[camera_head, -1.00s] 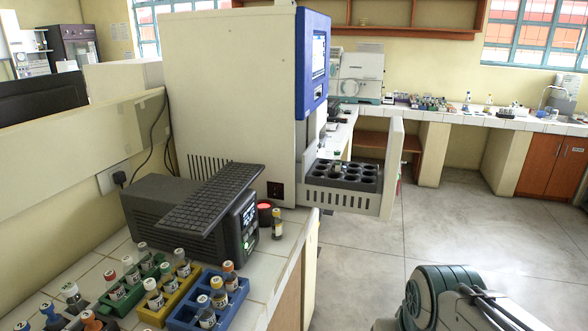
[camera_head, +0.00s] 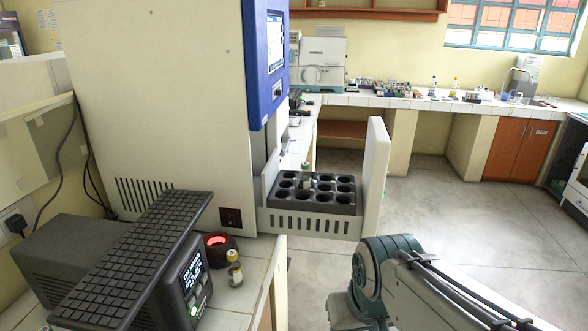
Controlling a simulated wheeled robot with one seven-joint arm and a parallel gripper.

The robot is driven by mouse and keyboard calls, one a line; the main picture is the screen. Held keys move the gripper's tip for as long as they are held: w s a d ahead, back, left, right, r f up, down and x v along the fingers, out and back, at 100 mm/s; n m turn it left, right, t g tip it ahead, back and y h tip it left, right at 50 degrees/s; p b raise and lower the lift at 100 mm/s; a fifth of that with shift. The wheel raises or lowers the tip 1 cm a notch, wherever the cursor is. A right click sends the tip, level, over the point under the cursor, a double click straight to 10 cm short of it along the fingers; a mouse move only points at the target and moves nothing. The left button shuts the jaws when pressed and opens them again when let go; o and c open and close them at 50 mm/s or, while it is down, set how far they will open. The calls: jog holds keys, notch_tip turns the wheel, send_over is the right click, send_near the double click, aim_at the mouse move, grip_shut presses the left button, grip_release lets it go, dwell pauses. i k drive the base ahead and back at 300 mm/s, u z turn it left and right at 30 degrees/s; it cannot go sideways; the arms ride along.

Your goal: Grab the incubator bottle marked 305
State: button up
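A bottle with a greenish body and pale cap (camera_head: 305,174) stands in a black multi-hole rack (camera_head: 333,207) on the incubator's pulled-out drawer. The other holes that I can see in the rack look empty. The bottle's marking is too small to read. A second small bottle with a yellow cap (camera_head: 234,268) stands on the tiled bench, and its marking is not legible either. Part of my arm shows at the lower right, to the right of and nearer than the drawer, but my gripper is outside the picture.
The tall white-and-blue incubator (camera_head: 170,90) stands on the bench, its drawer front panel (camera_head: 375,175) jutting out over the floor. A black device with a keyboard-like top (camera_head: 130,260) and a small red-lit heater (camera_head: 219,244) are on the near bench. The floor (camera_head: 440,225) beyond is clear.

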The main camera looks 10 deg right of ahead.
aim_at(305, 175)
jog(key=i, duration=0.1)
jog(key=k, duration=0.5)
jog(key=z, duration=1.55)
jog(key=i, duration=1.75)
jog(key=u, duration=1.9)
